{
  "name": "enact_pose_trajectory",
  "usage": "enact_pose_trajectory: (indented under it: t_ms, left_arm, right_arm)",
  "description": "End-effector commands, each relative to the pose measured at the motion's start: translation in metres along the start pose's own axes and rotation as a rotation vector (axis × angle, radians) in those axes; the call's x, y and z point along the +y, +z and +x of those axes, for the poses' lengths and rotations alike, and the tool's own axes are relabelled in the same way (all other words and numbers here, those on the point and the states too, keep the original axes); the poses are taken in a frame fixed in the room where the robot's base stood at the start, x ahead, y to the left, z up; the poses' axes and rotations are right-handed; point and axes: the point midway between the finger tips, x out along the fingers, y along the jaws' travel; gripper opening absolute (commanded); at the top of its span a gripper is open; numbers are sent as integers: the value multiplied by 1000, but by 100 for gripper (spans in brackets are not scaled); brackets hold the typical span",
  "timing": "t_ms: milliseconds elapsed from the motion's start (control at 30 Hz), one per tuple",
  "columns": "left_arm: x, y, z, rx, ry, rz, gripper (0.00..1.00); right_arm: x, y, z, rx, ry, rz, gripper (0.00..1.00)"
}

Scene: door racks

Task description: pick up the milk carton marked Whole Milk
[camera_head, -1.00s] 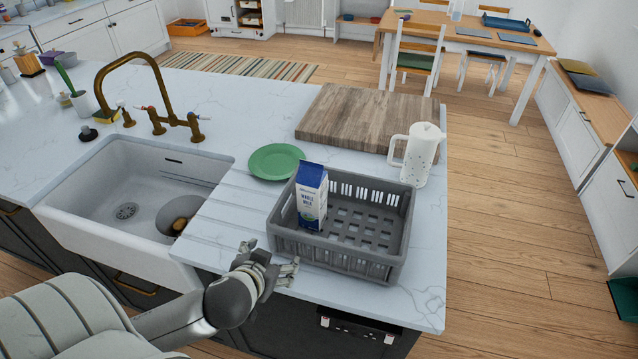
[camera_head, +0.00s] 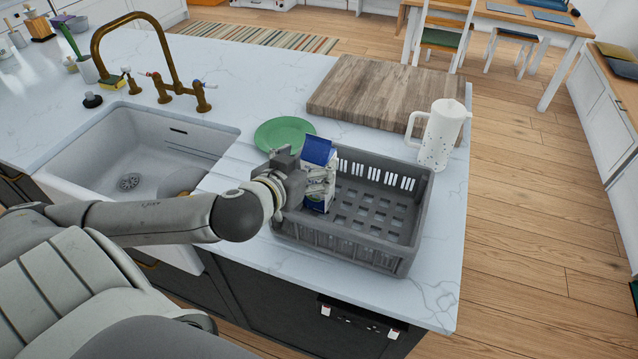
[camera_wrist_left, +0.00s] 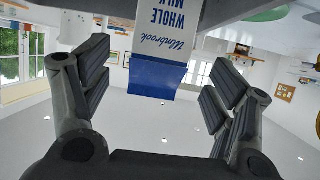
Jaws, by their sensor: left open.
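The blue and white Whole Milk carton (camera_head: 319,152) stands upright in the left part of the grey crate (camera_head: 345,244). Its lower part is partly hidden by my left gripper (camera_head: 312,182) in the head view. The left gripper is at the carton's left side, above the crate's left wall. In the left wrist view the carton (camera_wrist_left: 163,45) appears upside down between the two open, dark-padded fingers (camera_wrist_left: 153,92), with gaps on both sides. My right gripper is not in view.
A white pitcher (camera_head: 441,134) stands right of the crate, and a wooden board (camera_head: 390,100) lies behind it. A green plate (camera_head: 283,132) is behind the carton. The sink (camera_head: 140,150) and brass faucet (camera_head: 135,58) are at left. The counter's front edge is close to the crate.

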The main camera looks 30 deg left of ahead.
Motion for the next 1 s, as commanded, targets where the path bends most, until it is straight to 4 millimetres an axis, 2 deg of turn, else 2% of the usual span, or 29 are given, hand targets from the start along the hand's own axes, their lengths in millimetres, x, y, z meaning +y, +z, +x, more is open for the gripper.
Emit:
enact_pose_trajectory:
  t_ms: [200, 367, 500, 700, 967, 1000]
  left_arm:
    - [0, -1, 10, -1, 0, 0, 80]
    - [0, -5, 22, 0, -1, -1, 80]
    - [1, -7, 40, -1, -2, -1, 80]
    - [1, -3, 59, -1, 0, 0, 80]
    - [1, -2, 61, -2, 1, 1, 80]
    - [1, -2, 61, -2, 1, 1, 76]
  right_arm:
    - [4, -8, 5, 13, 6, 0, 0]
    - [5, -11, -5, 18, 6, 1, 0]
    - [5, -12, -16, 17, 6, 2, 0]
    - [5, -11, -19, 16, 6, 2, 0]
    - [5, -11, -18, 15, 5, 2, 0]
    - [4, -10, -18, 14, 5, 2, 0]
